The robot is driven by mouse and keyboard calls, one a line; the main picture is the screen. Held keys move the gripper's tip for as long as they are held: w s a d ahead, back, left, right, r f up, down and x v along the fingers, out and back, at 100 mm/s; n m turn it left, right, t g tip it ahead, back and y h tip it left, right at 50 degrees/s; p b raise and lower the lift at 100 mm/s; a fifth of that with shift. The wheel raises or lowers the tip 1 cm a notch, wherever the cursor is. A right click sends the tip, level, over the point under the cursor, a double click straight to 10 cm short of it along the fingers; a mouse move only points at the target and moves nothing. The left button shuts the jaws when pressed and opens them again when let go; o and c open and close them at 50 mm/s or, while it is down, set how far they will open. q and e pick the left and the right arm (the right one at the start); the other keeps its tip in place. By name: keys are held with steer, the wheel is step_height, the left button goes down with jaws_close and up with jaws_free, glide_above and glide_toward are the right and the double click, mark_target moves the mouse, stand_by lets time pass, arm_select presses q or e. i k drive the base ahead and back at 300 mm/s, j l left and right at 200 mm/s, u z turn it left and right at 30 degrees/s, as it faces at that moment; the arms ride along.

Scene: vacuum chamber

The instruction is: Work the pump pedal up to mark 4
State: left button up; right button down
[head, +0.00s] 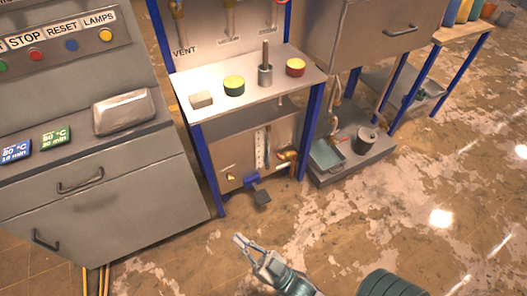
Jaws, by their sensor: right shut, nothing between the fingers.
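The pump pedal (262,197) is a dark plate on a blue bracket, low at the front of the blue-legged bench, near the floor. A pale upright strip (261,149), perhaps the mark scale, is on the panel above it; its marks are too small to read. My right gripper (239,240) comes in from the bottom, shut and empty. It is in front of the bench, below and left of the pedal in the picture, apart from it. My left gripper is out of view.
The bench top (215,83) holds a green-and-yellow round piece (234,86), a red-and-yellow one (295,67), a grey post (265,75) and a pale block (201,100). A grey control console (100,190) stands left. A low platform (350,166) stands right.

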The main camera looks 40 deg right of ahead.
mark_target(262, 198)
steer(key=i+l, duration=0.1)
steer(key=l, duration=0.25)
steer(key=i+l, duration=0.15)
steer(key=l, duration=0.2)
steer(key=i+l, duration=0.1)
steer(key=l, duration=0.25)
steer(key=i+l, duration=0.1)
steer(key=l, duration=0.25)
steer(key=i+l+u, duration=0.1)
steer(key=l, duration=0.25)
